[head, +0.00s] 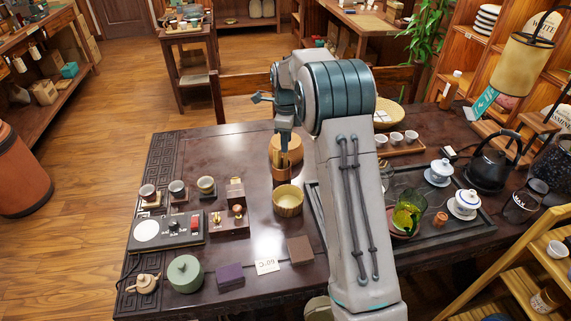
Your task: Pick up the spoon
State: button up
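My gripper (284,148) points down over the far middle of the dark table, with my large grey arm reaching in from the front. It is small in this view, and I cannot tell whether it is open or shut. Just below its tip stands a brown cylindrical holder (281,173) with thin upright pieces at its top. I cannot make out a spoon for certain. It may be among those pieces or hidden by my gripper or arm. A round tan disc-like thing (291,141) is behind the gripper.
A woven-looking bowl (288,201) stands in front of the holder. Small cups on stands and a scale (166,232) are to the left. A tea tray (470,228) with lidded cups and a glass pitcher (409,214) is right of my arm. The table's left-middle is clear.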

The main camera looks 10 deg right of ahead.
jog(key=p, duration=0.1)
send_over(285, 165)
jog(key=f, duration=0.5)
jog(key=shift+w+d+f, duration=0.1)
jog(key=shift+w+d, duration=0.15)
grip_shut()
